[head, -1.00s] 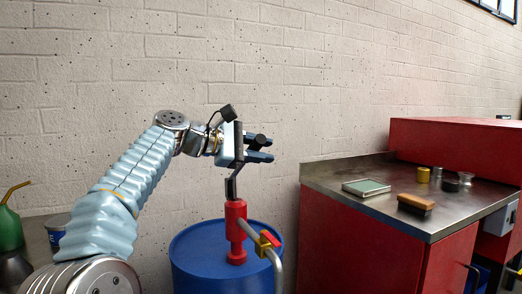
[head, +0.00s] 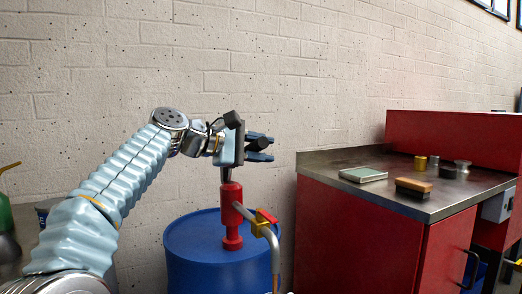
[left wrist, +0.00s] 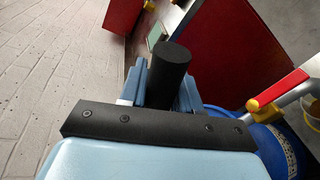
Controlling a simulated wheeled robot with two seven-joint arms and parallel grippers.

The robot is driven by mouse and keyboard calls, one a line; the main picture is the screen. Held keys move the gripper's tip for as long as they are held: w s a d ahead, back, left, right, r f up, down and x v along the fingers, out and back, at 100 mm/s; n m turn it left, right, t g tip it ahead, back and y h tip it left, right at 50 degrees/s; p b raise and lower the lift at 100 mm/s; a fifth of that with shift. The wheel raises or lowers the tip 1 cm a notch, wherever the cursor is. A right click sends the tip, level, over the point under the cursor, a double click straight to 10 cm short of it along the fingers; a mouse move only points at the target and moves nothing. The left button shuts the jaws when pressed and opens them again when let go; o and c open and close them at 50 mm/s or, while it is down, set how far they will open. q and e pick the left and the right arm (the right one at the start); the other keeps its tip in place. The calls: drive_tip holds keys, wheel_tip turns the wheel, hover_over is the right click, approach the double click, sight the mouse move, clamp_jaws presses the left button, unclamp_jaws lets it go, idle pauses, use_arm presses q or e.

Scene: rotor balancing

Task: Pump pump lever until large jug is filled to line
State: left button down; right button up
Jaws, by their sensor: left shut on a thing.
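My left gripper (head: 262,150) is shut on the black handle of the pump lever, above the red pump (head: 231,215). In the left wrist view the handle (left wrist: 170,62) stands between the two blue-grey fingers. The lever's dark lower arm (head: 227,174) runs down to the pump top. The pump stands upright on a blue barrel (head: 190,250), with a grey spout (head: 274,245) and a red-and-yellow valve (head: 264,219). A pale, yellowish vessel (left wrist: 312,115), perhaps the jug, is cut off at the left wrist view's right edge. Its fill line cannot be seen. My right gripper is not in view.
A red workbench (head: 350,235) with a metal top stands right of the barrel. It carries a flat tray (head: 362,174), a brush (head: 413,188) and small metal pieces. A green can (head: 6,215) is at the far left. A brick wall is behind.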

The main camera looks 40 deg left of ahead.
use_arm(q)
drive_tip(key=c, duration=0.9)
unclamp_jaws()
drive_tip(key=v, duration=1.4)
drive_tip(key=shift+p, duration=0.35)
drive_tip(key=shift+w, duration=0.1)
